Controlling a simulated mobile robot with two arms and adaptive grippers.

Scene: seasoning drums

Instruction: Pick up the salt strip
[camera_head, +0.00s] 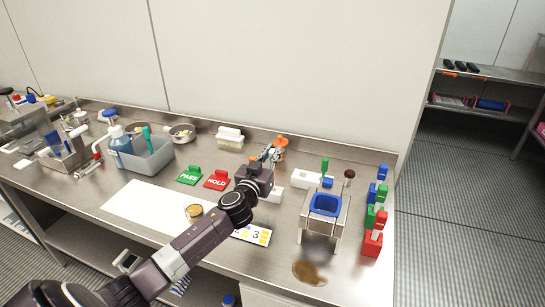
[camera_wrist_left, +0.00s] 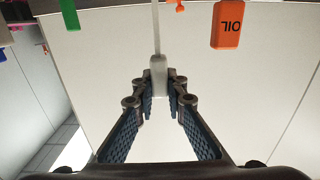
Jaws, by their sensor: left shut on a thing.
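My left gripper (camera_head: 268,154) is over the middle of the steel bench, towards the back. In the left wrist view the gripper (camera_wrist_left: 160,88) has its fingers closed in on a small pale grey piece (camera_wrist_left: 158,70), apparently the salt strip. A thin pale line runs up from this piece; I cannot tell if it is part of it or a wall seam. In the head view the gripper hides the held piece. My right gripper is out of view.
An orange oil container (camera_wrist_left: 227,24) is near the gripper. A stand with a blue funnel-like tray (camera_head: 325,205) and several coloured blocks are on the right. A brown spill (camera_head: 309,273) lies in front.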

